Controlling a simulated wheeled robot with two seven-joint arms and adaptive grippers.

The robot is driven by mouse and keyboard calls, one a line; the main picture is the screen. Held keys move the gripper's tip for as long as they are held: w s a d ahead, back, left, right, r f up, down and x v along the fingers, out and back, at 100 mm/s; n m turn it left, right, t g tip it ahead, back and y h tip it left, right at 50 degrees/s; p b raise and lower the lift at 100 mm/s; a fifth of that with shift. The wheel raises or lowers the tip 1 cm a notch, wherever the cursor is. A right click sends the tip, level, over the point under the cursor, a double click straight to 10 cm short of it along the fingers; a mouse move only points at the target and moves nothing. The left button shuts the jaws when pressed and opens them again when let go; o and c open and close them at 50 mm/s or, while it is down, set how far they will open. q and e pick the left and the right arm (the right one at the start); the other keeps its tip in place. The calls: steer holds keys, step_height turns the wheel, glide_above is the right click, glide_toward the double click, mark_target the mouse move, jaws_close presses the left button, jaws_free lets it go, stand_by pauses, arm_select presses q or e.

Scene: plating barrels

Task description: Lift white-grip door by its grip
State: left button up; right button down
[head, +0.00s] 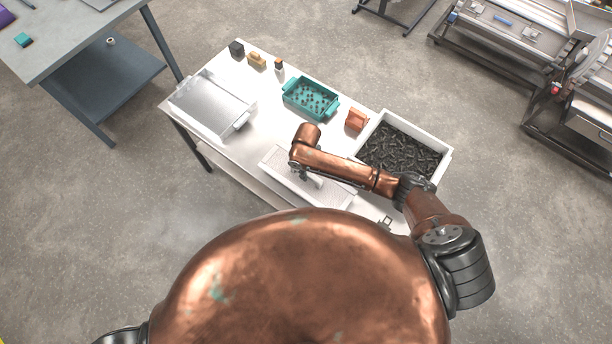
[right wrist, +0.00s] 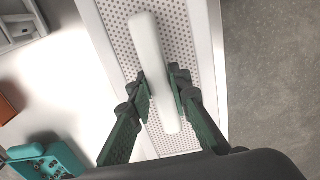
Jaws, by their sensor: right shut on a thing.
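The door (head: 279,163) is a long pale perforated panel with a white frame, at the front edge of the white table. In the right wrist view the perforated panel (right wrist: 120,48) fills the middle, with a white bar grip (right wrist: 150,55) standing along it. My right gripper (right wrist: 164,97) has one finger on each side of the grip and is shut on it. In the head view my right gripper (head: 312,180) is over the door, mostly hidden by my copper arm. I cannot tell whether the door touches the table. My left gripper is not in view.
On the white table (head: 262,128) are a grey-white tray (head: 240,123), a teal basket (head: 289,97) with dark pieces, an orange-brown block (head: 356,119), and a white bin (head: 443,157) of black parts. Small items stand at the back left. A grey workbench (head: 75,38) is farther left.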

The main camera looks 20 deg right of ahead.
steer(key=s+d+r, duration=0.4)
steer(key=d+r, duration=0.5)
steer(key=d, duration=0.4)
steer(key=shift+s, duration=0.2)
steer(key=shift+r, duration=0.1)
